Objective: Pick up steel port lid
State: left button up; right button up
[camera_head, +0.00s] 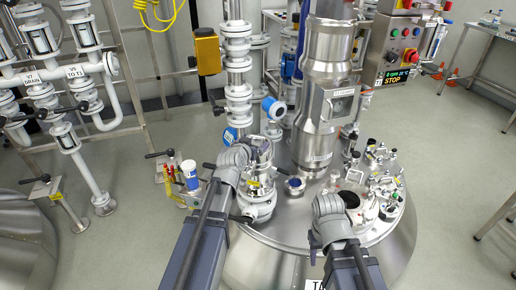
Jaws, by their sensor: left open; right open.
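My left gripper (240,152) is over the left part of the steel reactor top (285,224), beside an upright steel fitting (262,156). My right gripper (329,207) is over the front right of the reactor top, just left of a round port with a dark opening (348,199). The fingers of both grippers are small and partly hidden by their own wrists. Nothing is seen held in either. Several small steel fittings and round caps crowd the right of the reactor top. I cannot tell for sure which one is the steel port lid.
A tall steel column (322,90) rises behind the port, and a white flanged pipe (238,70) stands left of it. A control box (398,50) hangs at the upper right. Valve piping (60,80) fills the left. The floor at right is clear before a bench (490,45).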

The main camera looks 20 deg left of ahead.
aim_at(256, 139)
pick_arm(q)
jog(key=shift+b+x, duration=0.9)
jog(key=shift+x, duration=2.1)
jog(key=shift+a+r, duration=0.15)
jog(key=shift+s, duration=0.1)
jog(key=shift+c, duration=0.6)
grip_shut()
